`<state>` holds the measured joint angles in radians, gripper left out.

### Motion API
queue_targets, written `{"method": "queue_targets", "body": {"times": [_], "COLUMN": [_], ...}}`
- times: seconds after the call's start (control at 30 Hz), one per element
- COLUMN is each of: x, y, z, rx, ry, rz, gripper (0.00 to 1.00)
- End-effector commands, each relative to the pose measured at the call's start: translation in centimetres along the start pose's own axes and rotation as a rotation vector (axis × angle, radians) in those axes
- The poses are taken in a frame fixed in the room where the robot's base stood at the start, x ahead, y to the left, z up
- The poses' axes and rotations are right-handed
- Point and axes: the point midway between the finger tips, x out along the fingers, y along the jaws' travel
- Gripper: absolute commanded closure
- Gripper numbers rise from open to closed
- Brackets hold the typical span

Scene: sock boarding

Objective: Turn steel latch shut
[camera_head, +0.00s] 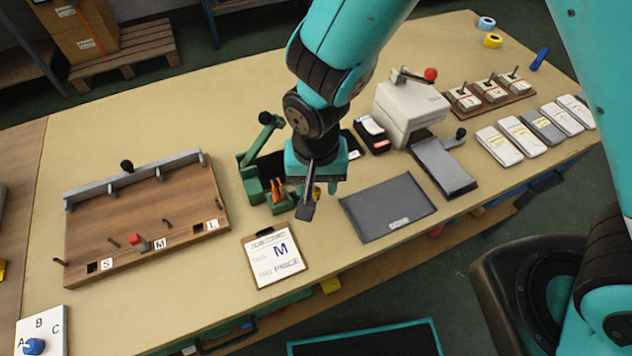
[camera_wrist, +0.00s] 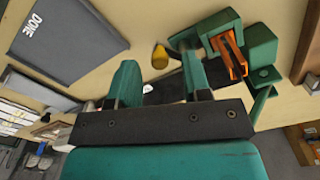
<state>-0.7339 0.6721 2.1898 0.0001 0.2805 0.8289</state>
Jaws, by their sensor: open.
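My gripper (camera_head: 308,205) hangs over the middle of the table, just right of a green fixture (camera_head: 250,182) with orange jaws (camera_head: 277,188). In the wrist view my gripper (camera_wrist: 159,65) has its two green fingers apart with nothing held between them. The green fixture (camera_wrist: 262,45) shows beyond and right of the fingers there. I cannot tell for certain which part is the steel latch. My arm hides part of the fixture's surroundings.
The job card clipboard (camera_head: 275,255) lies in front of the fixture. The dark DONE mat (camera_head: 387,207) lies right of it. A white machine with a red-knobbed lever (camera_head: 410,110) stands farther right, near several packets (camera_head: 520,137). The table behind the wooden board is clear.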

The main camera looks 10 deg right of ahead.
Motion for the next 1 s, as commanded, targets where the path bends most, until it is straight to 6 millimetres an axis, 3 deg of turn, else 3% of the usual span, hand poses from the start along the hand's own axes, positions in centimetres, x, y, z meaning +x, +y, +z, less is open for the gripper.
{"method": "queue_targets", "body": {"times": [0.4, 0.6, 1.0], "x": [0.90, 0.88, 0.82], "y": [-0.01, -0.01, 0.10], "z": [-0.01, -0.01, -0.21], "rx": [0.000, 0.000, -0.054], "ry": [0.001, 0.001, 0.001], "rz": [-0.001, -0.001, -0.001], "gripper": [0.56, 1.00, 1.00]}}
